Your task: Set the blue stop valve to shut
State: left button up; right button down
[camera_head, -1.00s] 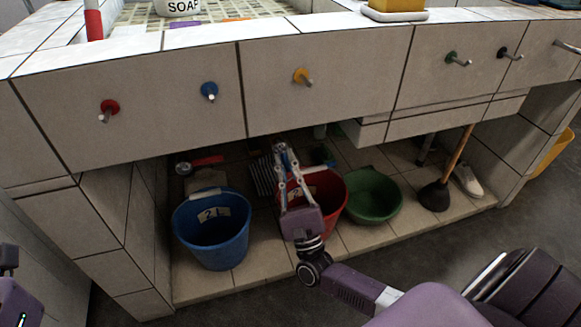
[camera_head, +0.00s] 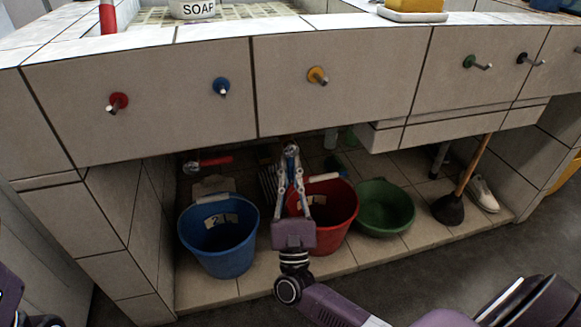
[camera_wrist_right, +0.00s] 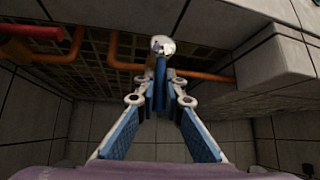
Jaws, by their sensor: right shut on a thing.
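The blue stop valve (camera_wrist_right: 162,45) is under the sink; its shiny round metal body is straight ahead in the right wrist view. What looks like its blue lever (camera_wrist_right: 160,80) points from the body towards me, between the fingertips. In the head view the metal body (camera_head: 291,150) shows at the tip of my right gripper (camera_head: 291,160), while the lever is mostly hidden by the fingers. My right gripper is shut on the lever; it also shows in the wrist view (camera_wrist_right: 160,98). Only a purple part of my left arm shows at the lower left edge.
A red lever (camera_head: 215,161) on another valve is to the left. Orange pipes (camera_wrist_right: 205,77) run behind. A tiled block (camera_wrist_right: 272,70) hangs close on the right. Blue bucket (camera_head: 220,245), red bucket (camera_head: 335,215) and green basin (camera_head: 384,208) stand below. Coloured knobs (camera_head: 221,87) line the front panel.

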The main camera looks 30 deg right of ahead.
jog(key=c, duration=2)
grip_release()
jog(key=v, duration=1.2)
jog(key=shift+f, duration=0.1)
